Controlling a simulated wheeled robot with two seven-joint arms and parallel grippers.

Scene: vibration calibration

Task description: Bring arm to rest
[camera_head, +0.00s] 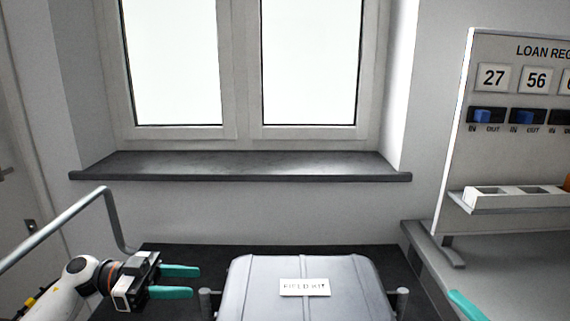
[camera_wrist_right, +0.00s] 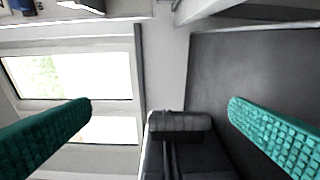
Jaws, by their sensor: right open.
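My left gripper (camera_head: 182,282) comes in from the lower left in the head view. Its two teal fingers are spread apart with nothing between them, to the left of the grey case. My right gripper shows in the head view only as a teal fingertip (camera_head: 467,306) at the lower right edge. In the right wrist view, the right gripper (camera_wrist_right: 158,118) has its teal fingers wide apart and empty. The rest of the right arm is out of view in the head view.
A grey case labelled FIELD KIT (camera_head: 262,292) stands on a dark surface (camera_head: 212,256) below the window sill (camera_head: 240,166). A metal rail (camera_head: 62,222) is at the left. A loan board (camera_head: 500,150) with a shelf stands on the grey counter (camera_head: 520,262) at the right.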

